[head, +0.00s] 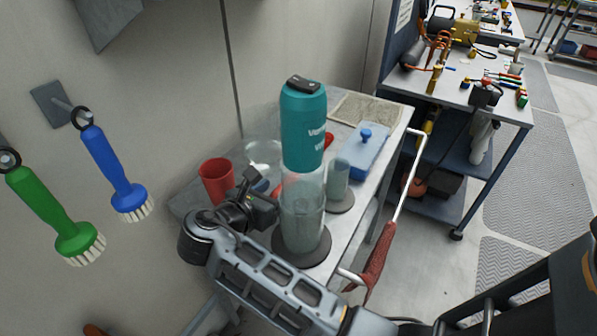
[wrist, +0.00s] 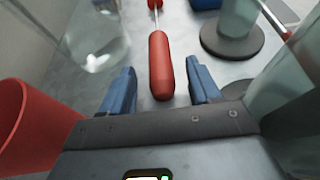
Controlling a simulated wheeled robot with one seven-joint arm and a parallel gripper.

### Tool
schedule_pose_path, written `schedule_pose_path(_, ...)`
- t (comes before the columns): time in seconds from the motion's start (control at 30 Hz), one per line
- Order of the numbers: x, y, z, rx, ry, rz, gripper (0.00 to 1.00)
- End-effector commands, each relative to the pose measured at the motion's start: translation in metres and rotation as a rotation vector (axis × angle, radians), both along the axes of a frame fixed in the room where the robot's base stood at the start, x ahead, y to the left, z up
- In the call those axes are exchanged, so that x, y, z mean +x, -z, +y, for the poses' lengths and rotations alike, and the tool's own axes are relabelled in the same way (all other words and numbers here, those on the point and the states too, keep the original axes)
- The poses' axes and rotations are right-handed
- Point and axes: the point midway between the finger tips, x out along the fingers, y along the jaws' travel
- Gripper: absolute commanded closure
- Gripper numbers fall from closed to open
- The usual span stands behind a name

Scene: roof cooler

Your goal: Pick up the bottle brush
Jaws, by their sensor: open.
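A tool with a red handle (wrist: 161,66) and a thin metal shaft, likely the bottle brush, lies on the grey tabletop in the wrist view. Its far end is out of that view. In the head view a bit of the red handle (head: 277,190) shows beside my gripper (head: 262,200), and the rest is mostly hidden behind the clear cylinder and bottle. My gripper (wrist: 160,72) is open, with one blue finger on each side of the handle.
A red cup (head: 216,181) stands left of my gripper. A clear cylinder (head: 302,215) with a teal bottle (head: 303,130) above it stands close on the right. A glass jar (head: 264,153), a smaller clear cylinder (head: 338,180) and a blue box (head: 362,152) stand behind. Blue (head: 110,165) and green brushes (head: 50,215) hang on the wall.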

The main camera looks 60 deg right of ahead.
Motion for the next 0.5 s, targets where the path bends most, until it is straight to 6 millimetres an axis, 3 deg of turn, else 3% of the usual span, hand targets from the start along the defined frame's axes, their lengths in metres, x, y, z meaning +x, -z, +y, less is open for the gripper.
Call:
schedule_pose_path(0.23, 0.001, 0.013, -0.03, -0.001, 0.001, 0.0, 0.38)
schedule_pose_path(0.5, 0.001, 0.016, -0.035, 0.0, -0.001, -0.001, 0.38)
